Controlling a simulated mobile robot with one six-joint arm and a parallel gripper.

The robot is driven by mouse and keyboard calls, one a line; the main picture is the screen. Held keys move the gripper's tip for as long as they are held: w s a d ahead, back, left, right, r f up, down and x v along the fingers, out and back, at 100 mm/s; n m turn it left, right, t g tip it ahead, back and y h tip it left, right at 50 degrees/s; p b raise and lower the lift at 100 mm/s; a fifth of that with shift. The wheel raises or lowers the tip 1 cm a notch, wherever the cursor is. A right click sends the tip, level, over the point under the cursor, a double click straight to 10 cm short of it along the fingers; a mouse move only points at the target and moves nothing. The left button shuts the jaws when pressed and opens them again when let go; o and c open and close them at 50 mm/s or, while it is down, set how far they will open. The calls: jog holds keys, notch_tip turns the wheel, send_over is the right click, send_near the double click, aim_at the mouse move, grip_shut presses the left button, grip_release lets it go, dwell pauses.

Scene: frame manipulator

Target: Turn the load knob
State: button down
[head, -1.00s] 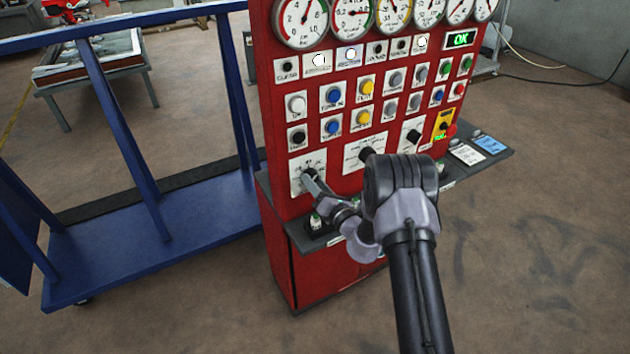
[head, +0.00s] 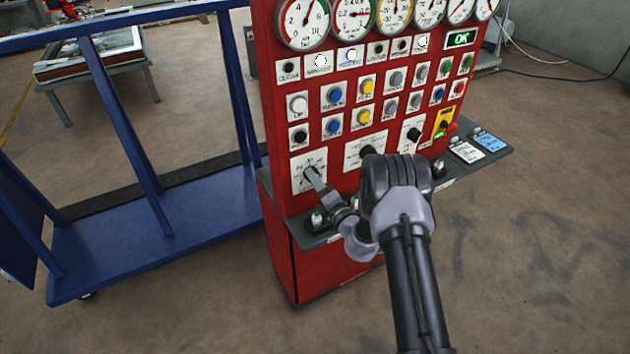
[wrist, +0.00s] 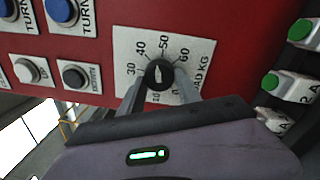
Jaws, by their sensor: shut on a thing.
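The load knob (wrist: 159,74) is a small black round knob on a white scale plate (wrist: 125,45) marked in kilograms, with a pale pointer mark whose exact reading I cannot make out. My gripper (wrist: 160,88) has one finger on each side of the knob and is shut on it. In the head view, my gripper (head: 310,172) reaches the plate (head: 300,184) at the lower left of the red panel. The knob is mostly hidden there by the fingers.
The red panel (head: 281,182) carries several gauges, buttons and other black knobs (head: 367,152). A grey shelf (head: 490,160) juts out below the controls. A blue frame cart (head: 200,215) stands close on the left. Open floor (head: 530,260) lies to the right.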

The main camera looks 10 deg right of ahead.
dwell(0.3)
jog(key=c, duration=0.8)
grip_release()
jog(key=shift+c, duration=0.2)
jog(key=p+v, duration=0.1)
jog(key=v, duration=1.6)
jog(key=shift+s, duration=0.2)
